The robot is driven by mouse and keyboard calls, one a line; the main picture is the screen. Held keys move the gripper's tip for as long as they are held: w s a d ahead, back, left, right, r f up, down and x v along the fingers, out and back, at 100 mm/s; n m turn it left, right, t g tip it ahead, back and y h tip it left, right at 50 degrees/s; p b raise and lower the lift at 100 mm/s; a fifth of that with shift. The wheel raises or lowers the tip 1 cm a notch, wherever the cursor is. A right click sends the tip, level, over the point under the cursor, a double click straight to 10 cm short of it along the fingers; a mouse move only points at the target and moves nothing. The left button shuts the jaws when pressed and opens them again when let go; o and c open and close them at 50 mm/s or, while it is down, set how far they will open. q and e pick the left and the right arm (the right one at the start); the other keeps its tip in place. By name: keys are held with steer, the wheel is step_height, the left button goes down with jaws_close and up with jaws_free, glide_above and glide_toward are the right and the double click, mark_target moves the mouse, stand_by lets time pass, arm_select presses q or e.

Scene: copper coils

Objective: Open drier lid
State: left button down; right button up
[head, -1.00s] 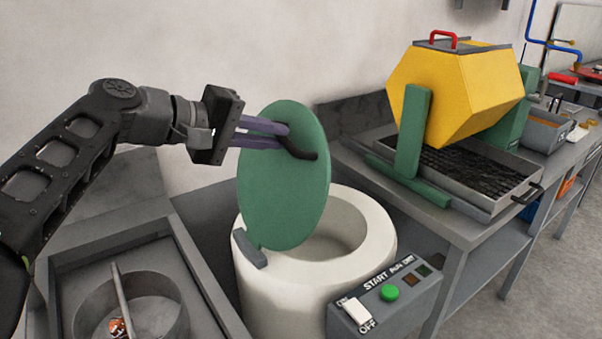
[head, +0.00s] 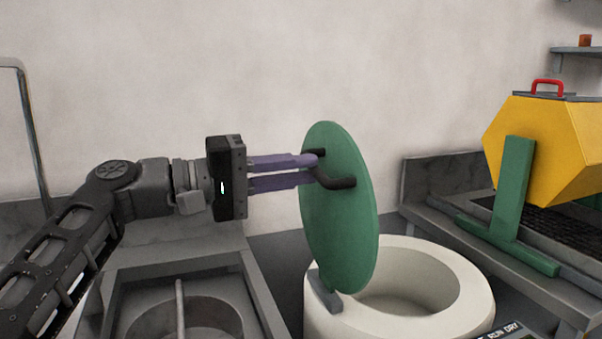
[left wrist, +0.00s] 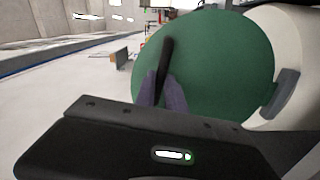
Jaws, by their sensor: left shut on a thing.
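The drier (head: 467,285) is a round cream-white tub with an open, hollow top. Its green round lid (head: 345,225) stands nearly upright on a grey hinge (head: 324,293) at the tub's left rim. A black bar handle (head: 338,181) sits on the lid's left-facing side. My left gripper (head: 312,170) has purple fingers and is shut on that handle. In the left wrist view the fingers (left wrist: 163,95) meet at the black handle (left wrist: 165,62) in front of the green lid (left wrist: 215,70). My right gripper is not in view.
A grey sink unit (head: 262,290) with a round basin is left of the drier. A yellow hexagonal drum (head: 545,145) on a green stand is on the bench at right. A pale wall (head: 300,60) stands behind. The drier's control panel (head: 500,332) is mostly cut off.

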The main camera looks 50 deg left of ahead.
arm_select(q)
steer(key=c, duration=1.4)
jaws_free()
steer(key=v, duration=0.7)
steer(key=shift+s+p, duration=0.35)
steer(key=shift+p, duration=0.05)
steer(key=shift+a, duration=0.15)
